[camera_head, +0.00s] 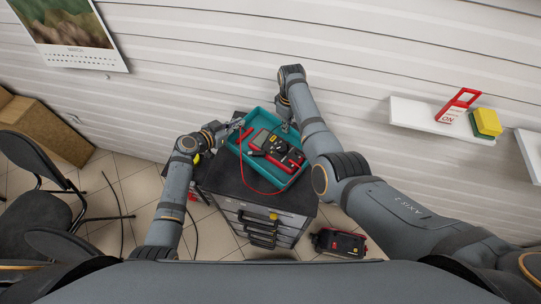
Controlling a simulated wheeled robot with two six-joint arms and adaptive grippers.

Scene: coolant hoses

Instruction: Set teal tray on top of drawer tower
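The teal tray (284,181) is over the dark top of the drawer tower (228,180), toward its back and right side. It looks level and turned at an angle to the tower; I cannot tell whether it rests on the top or is just above it. It holds a red-and-black meter and other small items, with a red cable hanging over its front. My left gripper (236,126) is at the tray's left back edge. My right gripper (287,125) is at the right back edge, partly hidden by my arm. Finger closure is too small to judge.
A black-and-red case (338,242) stands on the floor right of the tower. A dark chair (40,195) and a cardboard box (48,130) are at the left. A white wall shelf (415,117) holds a red sign and a yellow-green block.

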